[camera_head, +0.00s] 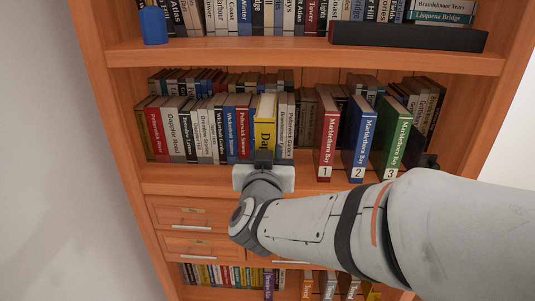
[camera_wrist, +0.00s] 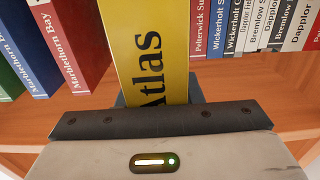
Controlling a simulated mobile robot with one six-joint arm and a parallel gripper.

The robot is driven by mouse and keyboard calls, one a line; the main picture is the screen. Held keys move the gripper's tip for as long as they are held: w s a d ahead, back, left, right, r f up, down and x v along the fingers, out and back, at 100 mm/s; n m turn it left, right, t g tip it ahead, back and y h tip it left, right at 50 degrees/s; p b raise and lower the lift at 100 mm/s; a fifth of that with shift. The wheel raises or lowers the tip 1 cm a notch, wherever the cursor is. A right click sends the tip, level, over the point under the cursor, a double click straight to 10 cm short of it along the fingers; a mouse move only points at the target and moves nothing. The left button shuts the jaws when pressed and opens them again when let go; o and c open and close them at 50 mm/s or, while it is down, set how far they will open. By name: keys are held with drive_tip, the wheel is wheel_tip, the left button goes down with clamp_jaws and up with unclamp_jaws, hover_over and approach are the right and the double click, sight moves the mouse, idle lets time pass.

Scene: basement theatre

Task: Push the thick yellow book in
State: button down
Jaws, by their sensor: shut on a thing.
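The thick yellow book (camera_head: 265,124) stands upright in the row on the middle shelf, its spine facing out. In the wrist view its yellow spine (camera_wrist: 158,50) carries the black letters "Atlas" and fills the middle. My gripper (camera_head: 264,158) is at the lower part of this book, in front of the shelf. In the wrist view my gripper (camera_wrist: 153,105) is right at the base of the spine, its jaws shut on the book. The fingertips are mostly hidden behind the dark gripper bar and the book.
Red (camera_head: 327,135), blue (camera_head: 358,139) and green (camera_head: 391,138) Marblethorn Bay volumes stand to the right, jutting forward. Thinner books (camera_head: 190,130) fill the row to the left. Drawers (camera_head: 192,216) lie below the shelf board. A dark bar (camera_head: 408,36) lies on the shelf above.

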drive_tip(key=w+b, duration=0.2)
drive_tip(key=w, duration=1)
drive_tip(key=shift+r, duration=0.25)
idle(1.8)
